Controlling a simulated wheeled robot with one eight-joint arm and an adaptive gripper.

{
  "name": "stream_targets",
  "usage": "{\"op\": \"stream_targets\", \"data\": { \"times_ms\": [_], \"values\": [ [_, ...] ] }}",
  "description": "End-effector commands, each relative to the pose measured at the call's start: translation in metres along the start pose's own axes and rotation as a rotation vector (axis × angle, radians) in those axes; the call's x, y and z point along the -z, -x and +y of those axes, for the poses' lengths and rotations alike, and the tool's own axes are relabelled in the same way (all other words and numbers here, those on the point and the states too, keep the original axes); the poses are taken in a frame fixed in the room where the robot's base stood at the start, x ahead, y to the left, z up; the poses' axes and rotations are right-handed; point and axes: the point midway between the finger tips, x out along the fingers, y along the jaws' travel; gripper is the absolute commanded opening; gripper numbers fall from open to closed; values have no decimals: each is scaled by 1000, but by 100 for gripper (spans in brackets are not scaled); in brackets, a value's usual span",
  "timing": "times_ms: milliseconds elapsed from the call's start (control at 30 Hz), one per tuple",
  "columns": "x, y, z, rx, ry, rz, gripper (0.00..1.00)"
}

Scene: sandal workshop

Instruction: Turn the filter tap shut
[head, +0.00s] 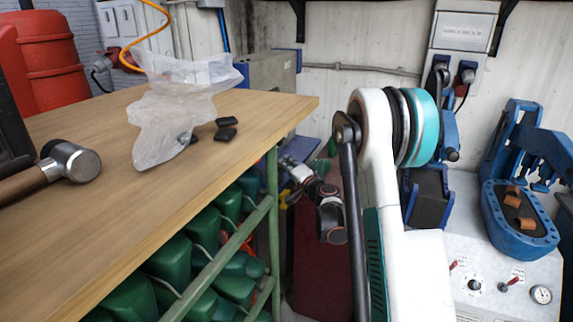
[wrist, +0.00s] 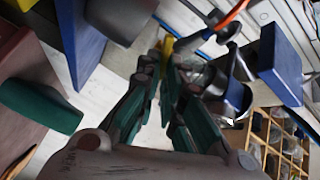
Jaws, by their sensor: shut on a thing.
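The filter tap shows in the wrist view as a small yellow handle (wrist: 167,45) at the fingertips. My gripper (wrist: 166,62) is shut on this handle, with the dark green-padded fingers reaching up the picture to it. The tap's body is mostly hidden behind the fingers, so I cannot tell the handle's exact angle. In the head view my gripper (head: 285,162) is low beyond the workbench's far right corner, small and partly in shadow. The tap cannot be made out there.
The wooden workbench (head: 235,122) carries a hammer (head: 72,160), a crumpled clear bag (head: 165,125) and black pieces. Green containers (head: 165,262) fill the shelf below. A blue-edged grey cabinet (head: 270,72) stands behind. A press machine (head: 520,220) stands right. An orange hose (wrist: 232,14) runs near the tap.

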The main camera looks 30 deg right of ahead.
Motion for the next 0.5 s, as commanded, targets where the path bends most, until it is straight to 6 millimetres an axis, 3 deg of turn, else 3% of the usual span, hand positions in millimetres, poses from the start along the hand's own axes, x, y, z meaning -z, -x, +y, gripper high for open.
{"op": "stream_targets", "data": {
  "times_ms": [500],
  "values": [
    [-1,1,8,-1,-357,1,0]
  ]
}}
